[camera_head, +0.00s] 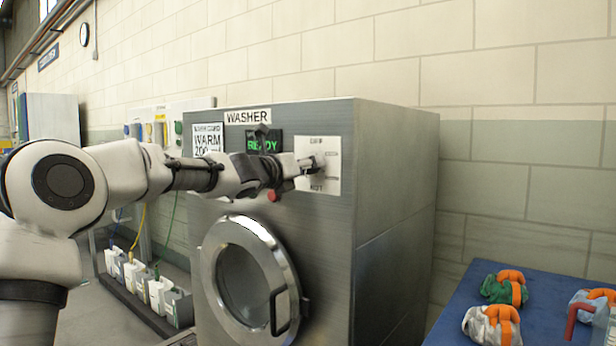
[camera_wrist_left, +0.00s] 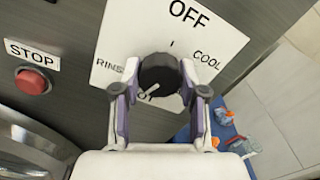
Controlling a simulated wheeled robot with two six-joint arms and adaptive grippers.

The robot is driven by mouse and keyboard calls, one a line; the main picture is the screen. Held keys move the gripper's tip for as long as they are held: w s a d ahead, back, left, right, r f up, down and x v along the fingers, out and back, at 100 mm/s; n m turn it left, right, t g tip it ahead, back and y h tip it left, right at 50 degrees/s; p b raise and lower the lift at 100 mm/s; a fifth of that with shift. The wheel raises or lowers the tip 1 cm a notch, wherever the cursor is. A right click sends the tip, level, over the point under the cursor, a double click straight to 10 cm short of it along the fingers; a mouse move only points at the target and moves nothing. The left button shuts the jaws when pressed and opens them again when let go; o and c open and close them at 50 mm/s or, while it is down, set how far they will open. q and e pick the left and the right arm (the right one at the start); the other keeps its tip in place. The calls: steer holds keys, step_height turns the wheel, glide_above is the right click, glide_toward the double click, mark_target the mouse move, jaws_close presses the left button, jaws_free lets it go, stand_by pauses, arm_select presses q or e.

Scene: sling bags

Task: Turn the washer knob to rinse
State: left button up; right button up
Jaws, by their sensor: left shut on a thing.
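The silver washer (camera_head: 395,190) stands against the wall, with a white dial plate (camera_head: 327,180) at the upper right of its front. In the left wrist view the plate (camera_wrist_left: 215,40) reads OFF at the top, COOL at right and RINSE at left, partly covered; the lower label, HOT, is partly hidden. The black knob (camera_wrist_left: 160,72) is at its centre, with a white mark at its lower edge slanting down-left towards HOT. My left gripper (camera_head: 310,164) is shut on the knob, one finger on each side, also in the left wrist view (camera_wrist_left: 160,82). My right gripper is out of view.
A red STOP button (camera_wrist_left: 33,81) is left of the plate. The green READY display (camera_head: 262,144) is partly behind my left arm. The round door (camera_head: 245,278) is below. A blue table (camera_head: 455,305) with bundled bags (camera_head: 504,288) stands at right.

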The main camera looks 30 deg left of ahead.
mark_target(317, 123)
arm_select(q)
steer(key=m+b, duration=0.2)
steer(key=m, duration=0.2)
steer(key=shift+m, duration=0.3)
steer(key=shift+r+m+b, duration=0.1)
steer(key=shift+m+b, duration=0.5)
steer(key=shift+m, duration=1)
steer(key=o, duration=1.1)
steer(key=shift+o, duration=0.2)
step_height(317, 123, up, 10)
steer(key=shift+f, duration=0.1)
